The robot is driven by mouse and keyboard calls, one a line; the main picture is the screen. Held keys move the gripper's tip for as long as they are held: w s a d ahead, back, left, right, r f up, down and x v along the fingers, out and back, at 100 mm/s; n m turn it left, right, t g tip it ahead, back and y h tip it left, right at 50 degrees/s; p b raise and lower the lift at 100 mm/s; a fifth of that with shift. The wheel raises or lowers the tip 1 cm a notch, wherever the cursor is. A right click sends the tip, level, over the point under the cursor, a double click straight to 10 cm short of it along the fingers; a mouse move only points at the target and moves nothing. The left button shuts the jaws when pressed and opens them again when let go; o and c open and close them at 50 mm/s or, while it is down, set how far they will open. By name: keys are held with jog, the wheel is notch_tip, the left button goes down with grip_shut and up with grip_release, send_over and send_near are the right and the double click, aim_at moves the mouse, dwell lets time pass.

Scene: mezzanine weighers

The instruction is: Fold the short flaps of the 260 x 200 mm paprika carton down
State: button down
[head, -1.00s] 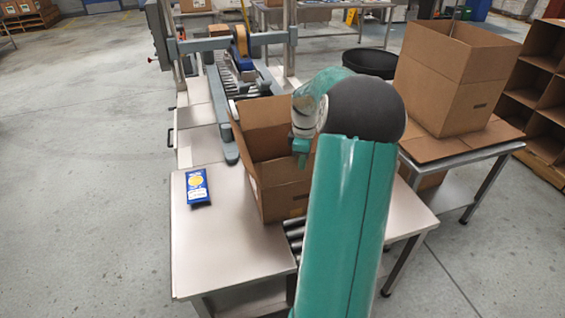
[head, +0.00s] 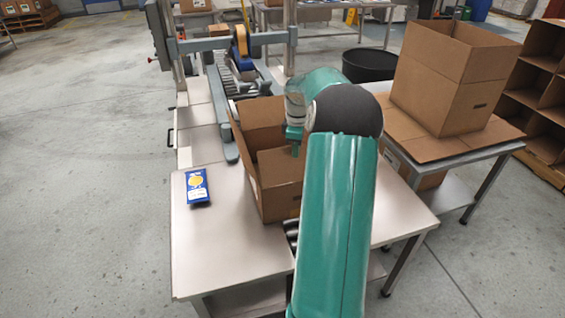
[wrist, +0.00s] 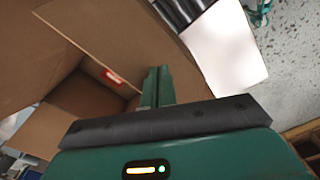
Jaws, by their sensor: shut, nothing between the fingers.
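The open brown carton (head: 282,200) stands on the roller section of the steel table, in the middle of the head view. Its far flap (head: 262,114) stands up; my arm hides its right side. My gripper (head: 295,148) is over the carton's opening, beside my arm's forearm. In the wrist view the gripper (wrist: 157,74) shows its green fingers shut together with nothing between them. The carton's brown panel (wrist: 100,28) runs close beside the fingers, with a red and white label (wrist: 114,77) on cardboard deeper in. I cannot tell whether the fingertips touch cardboard.
A blue packet (head: 197,186) lies on the bare table top (head: 215,250) left of the carton. A taping machine (head: 240,55) with rollers stands behind. A larger open carton (head: 450,80) sits on a side table at right, near a black bin (head: 368,64).

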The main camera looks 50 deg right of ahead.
jog(key=shift+w+d+f, duration=0.35)
jog(key=shift+w+d, duration=0.1)
jog(key=shift+w, duration=0.35)
jog(key=shift+w+d+f, duration=0.3)
jog(key=shift+w+d, duration=0.1)
jog(key=shift+w, duration=0.35)
jog(key=shift+f, duration=0.1)
jog(key=shift+w+d+f, duration=0.4)
jog(key=shift+w+f, duration=0.25)
jog(key=shift+f, duration=0.05)
jog(key=shift+w+d+f, duration=0.4)
jog(key=shift+w+f, duration=0.25)
